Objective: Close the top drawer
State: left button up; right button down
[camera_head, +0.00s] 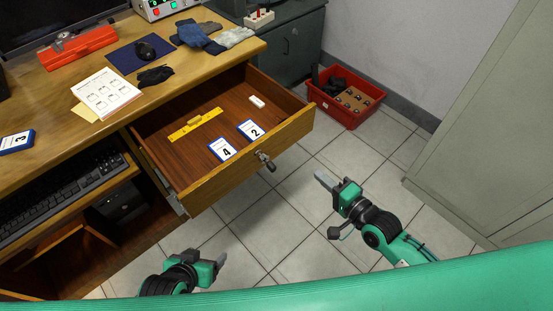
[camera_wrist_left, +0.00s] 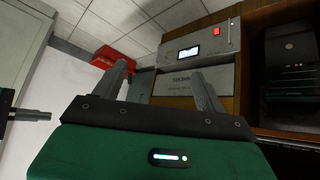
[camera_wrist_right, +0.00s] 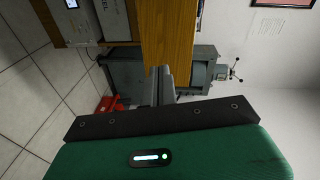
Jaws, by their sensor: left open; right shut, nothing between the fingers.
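The top drawer (camera_head: 249,170) of the wooden desk is pulled far out in the head view. Its front panel has a metal handle or lock (camera_head: 265,160) in the middle. Inside lie a yellow ruler-like piece (camera_head: 195,124), a white eraser-like block (camera_head: 257,101) and cards marked 4 (camera_head: 222,149) and 2 (camera_head: 251,129). My right gripper (camera_head: 322,179) is shut and empty, right of the drawer front and apart from it. My left gripper (camera_head: 221,262) is open and empty, below and in front of the drawer. Its two fingers show apart in the left wrist view (camera_wrist_left: 158,82).
A keyboard (camera_head: 60,190) lies on a lower shelf. A red crate (camera_head: 346,98) stands on the floor beyond the drawer. A grey cabinet (camera_head: 480,130) stands at right. Tiled floor between is clear.

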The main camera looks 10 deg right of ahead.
notch_tip(320, 180, up, 4)
jog(key=s+a+y+b, duration=0.1)
jog(key=s+a+y, duration=0.1)
jog(key=b, duration=0.1)
send_near(268, 134)
jog(key=shift+m, duration=0.4)
jog(key=w+a, duration=0.1)
jog(key=w+a+f, duration=0.1)
jog(key=w, duration=0.1)
jog(key=shift+w+a, duration=0.15)
jog(key=shift+w, duration=0.05)
pick_arm(q)
jog(key=shift+d+r+t+h, duration=0.35)
jog(key=shift+d+r+t, duration=0.4)
jog(key=shift+r, duration=0.2)
jog(key=shift+d+r+t+h, duration=0.35)
jog(key=shift+d+r+t, duration=0.3)
jog(key=shift+d+r, duration=0.25)
pick_arm(e)
jog(key=shift+x, duration=0.85)
pick_arm(q)
jog(key=shift+a, duration=0.1)
